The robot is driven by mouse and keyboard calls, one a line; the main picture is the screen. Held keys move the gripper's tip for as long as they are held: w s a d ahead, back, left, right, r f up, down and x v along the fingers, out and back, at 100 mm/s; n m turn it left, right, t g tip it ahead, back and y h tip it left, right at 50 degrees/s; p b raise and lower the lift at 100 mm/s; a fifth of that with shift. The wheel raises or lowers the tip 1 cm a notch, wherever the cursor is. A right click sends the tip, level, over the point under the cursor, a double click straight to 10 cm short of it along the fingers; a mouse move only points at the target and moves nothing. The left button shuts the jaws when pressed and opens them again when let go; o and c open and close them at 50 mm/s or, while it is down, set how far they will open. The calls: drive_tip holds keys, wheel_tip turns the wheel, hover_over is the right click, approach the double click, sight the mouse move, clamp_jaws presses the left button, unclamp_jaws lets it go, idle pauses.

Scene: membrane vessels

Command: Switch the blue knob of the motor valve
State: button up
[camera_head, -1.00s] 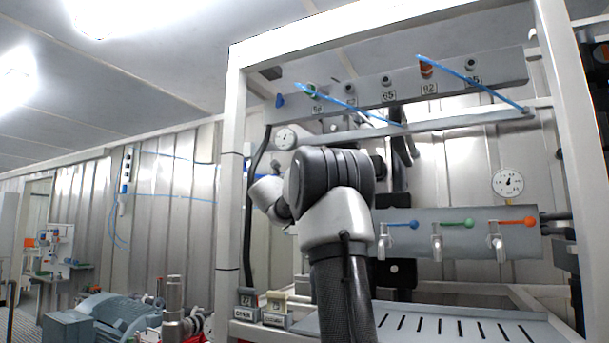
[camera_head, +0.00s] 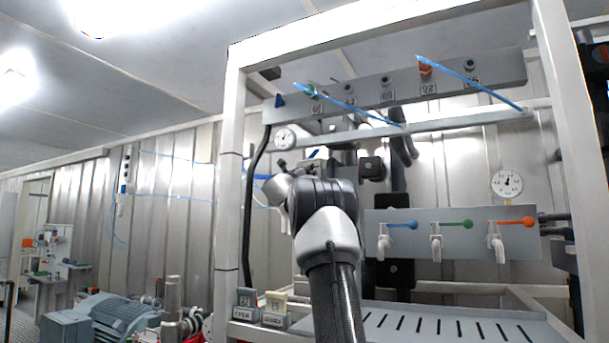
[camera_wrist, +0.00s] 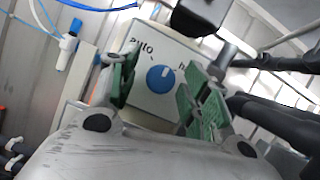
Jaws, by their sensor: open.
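The blue knob (camera_wrist: 161,79) shows in the wrist view, a round dial on the pale front plate of the motor valve (camera_wrist: 153,105). The lettering "auto" is on the plate at its upper left, and other lettering at its right is partly hidden by a finger. My gripper (camera_wrist: 160,92) is open, with its green-padded fingers on either side of the knob in the picture. The knob appears beyond the fingertips, and I see no contact. In the head view my arm hides most of the motor valve, and the knob cannot be made out.
A grey panel (camera_head: 455,247) with blue, green and orange handled taps is right of my arm. A white frame post (camera_head: 231,190) stands left. Black pipes (camera_wrist: 275,115) run close at the right in the wrist view. A slotted tray (camera_head: 450,322) lies below.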

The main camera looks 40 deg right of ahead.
drive_tip(key=c, duration=1)
drive_tip(key=shift+c, duration=0.2)
drive_tip(key=shift+m, duration=0.6)
drive_tip(key=shift+w+m+g+h, duration=0.1)
drive_tip(key=shift+m+g+h, duration=0.15)
drive_tip(key=shift+m+g, duration=1.25)
drive_tip(key=shift+m+g+h, duration=0.2)
drive_tip(key=shift+m+g, duration=0.45)
drive_tip(key=shift+m, duration=1.8)
drive_tip(key=shift+w+m+g+h, duration=0.1)
drive_tip(key=shift+m+g+h, duration=0.15)
drive_tip(key=shift+m+g, duration=1.25)
drive_tip(key=shift+s+m+t, duration=0.1)
drive_tip(key=shift+m+t, duration=0.15)
drive_tip(key=shift+m, duration=0.4)
drive_tip(key=o, duration=1)
drive_tip(key=shift+o, duration=0.2)
drive_tip(key=shift+a, duration=0.1)
